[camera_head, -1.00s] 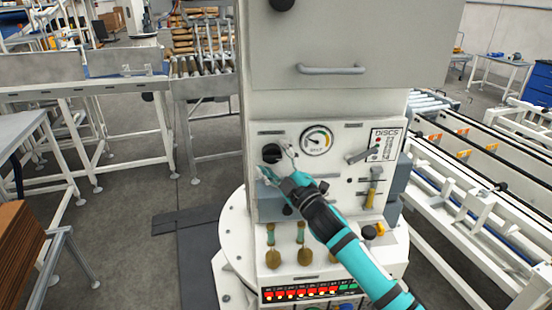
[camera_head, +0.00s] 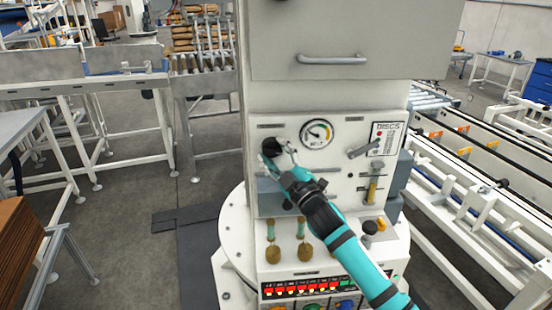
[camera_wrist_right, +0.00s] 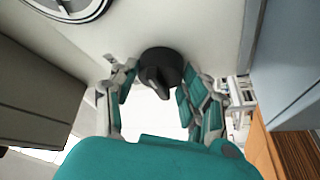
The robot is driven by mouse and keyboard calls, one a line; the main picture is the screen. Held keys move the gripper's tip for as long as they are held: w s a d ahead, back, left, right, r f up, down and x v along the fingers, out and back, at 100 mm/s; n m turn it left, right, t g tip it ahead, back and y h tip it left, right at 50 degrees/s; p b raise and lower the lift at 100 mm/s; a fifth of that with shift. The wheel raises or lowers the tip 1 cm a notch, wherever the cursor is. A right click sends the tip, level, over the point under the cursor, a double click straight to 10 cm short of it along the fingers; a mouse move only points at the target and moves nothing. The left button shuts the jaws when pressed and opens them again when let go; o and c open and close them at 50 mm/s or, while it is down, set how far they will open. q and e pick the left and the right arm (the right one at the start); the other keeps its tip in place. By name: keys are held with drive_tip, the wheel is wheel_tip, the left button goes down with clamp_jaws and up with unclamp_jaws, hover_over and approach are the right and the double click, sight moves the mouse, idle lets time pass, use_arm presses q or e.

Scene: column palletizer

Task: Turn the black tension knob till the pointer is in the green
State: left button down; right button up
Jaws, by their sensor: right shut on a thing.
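The black tension knob (camera_head: 270,147) sits on the pale front panel of the machine, left of the round gauge (camera_head: 317,134). The gauge has a white face with a coloured arc and a dark pointer; the pointer's exact place against the green is too small to tell. My right gripper (camera_head: 279,156) is at the knob, coming from below right, and is shut on it. In the right wrist view the teal and grey fingers (camera_wrist_right: 158,85) stand on both sides of the black knob (camera_wrist_right: 160,65). My left gripper is not in view.
A lever (camera_head: 365,148) and a DISCS label (camera_head: 386,138) are right of the gauge. A drawer-like front with a bar handle (camera_head: 332,59) is above. Brass weights (camera_head: 273,253) hang below, over a row of lit red indicators (camera_head: 300,288). Conveyors flank the machine.

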drive_tip(key=m+b, duration=0.1)
drive_tip(key=b, duration=0.1)
drive_tip(key=f+m+t+b, duration=0.1)
drive_tip(key=m+b, duration=0.1)
drive_tip(key=shift+a+t, duration=0.15)
drive_tip(key=shift+t, duration=0.15)
drive_tip(key=shift+r+m+t+h+b, duration=0.2)
drive_tip(key=shift+m+t+h+b, duration=0.4)
drive_tip(key=shift+m+h+b, duration=0.9)
drive_tip(key=shift+m+y, duration=0.3)
drive_tip(key=shift+y, duration=0.2)
drive_tip(key=o, duration=1.1)
drive_tip(key=shift+r, duration=0.1)
drive_tip(key=shift+o, duration=0.2)
drive_tip(key=shift+s, duration=0.1)
drive_tip(key=v, duration=1.2)
